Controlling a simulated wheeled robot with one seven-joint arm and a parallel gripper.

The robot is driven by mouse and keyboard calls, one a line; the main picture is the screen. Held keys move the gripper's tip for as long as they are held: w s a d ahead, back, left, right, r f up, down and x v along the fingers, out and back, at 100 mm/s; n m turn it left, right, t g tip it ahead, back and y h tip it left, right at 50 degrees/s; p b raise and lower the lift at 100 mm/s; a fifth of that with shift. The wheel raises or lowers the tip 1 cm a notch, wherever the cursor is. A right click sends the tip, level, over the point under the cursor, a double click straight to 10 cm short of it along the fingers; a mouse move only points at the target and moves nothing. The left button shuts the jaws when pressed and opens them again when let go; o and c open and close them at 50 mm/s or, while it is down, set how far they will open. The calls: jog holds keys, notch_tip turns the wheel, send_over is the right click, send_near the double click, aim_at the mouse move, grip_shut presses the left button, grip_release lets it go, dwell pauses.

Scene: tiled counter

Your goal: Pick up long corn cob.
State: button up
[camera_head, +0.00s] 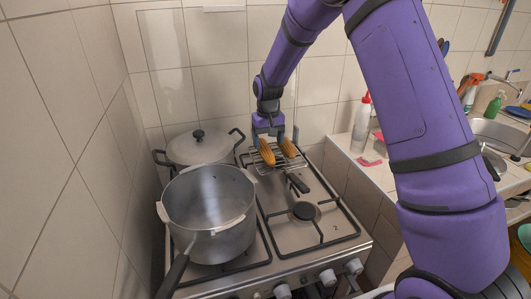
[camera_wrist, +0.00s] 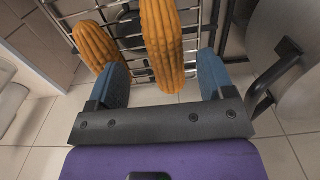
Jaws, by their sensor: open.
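Two orange-brown corn cobs lie on a wire rack (camera_head: 256,168) on the stove. One cob (camera_head: 267,153) is nearer the lidded pot and looks the longer in the wrist view (camera_wrist: 163,40); its full length is cut off there. The other cob (camera_head: 288,148) lies to its right, and in the wrist view (camera_wrist: 97,45) it is at the left, partly behind a finger. My gripper (camera_head: 268,136) is open just over the rack. In the wrist view its blue fingers (camera_wrist: 162,66) stand on both sides of the longer-looking cob, with gaps visible.
A large open pot (camera_head: 210,215) stands on the front left burner. A lidded pot (camera_head: 200,148) is behind it, left of the rack. A dark handle (camera_head: 298,183) sticks out in front of the rack. A bottle (camera_head: 361,128) stands on the counter to the right. The tiled wall is close behind.

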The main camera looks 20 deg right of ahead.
aim_at(266, 148)
jog(key=shift+w+a+f, duration=0.15)
jog(key=shift+f, duration=1.15)
jog(key=shift+w+a+f, duration=0.1)
jog(key=shift+f, duration=1.15)
jog(key=c, duration=1.1)
jog(key=shift+o, duration=0.2)
jog(key=shift+r, duration=0.1)
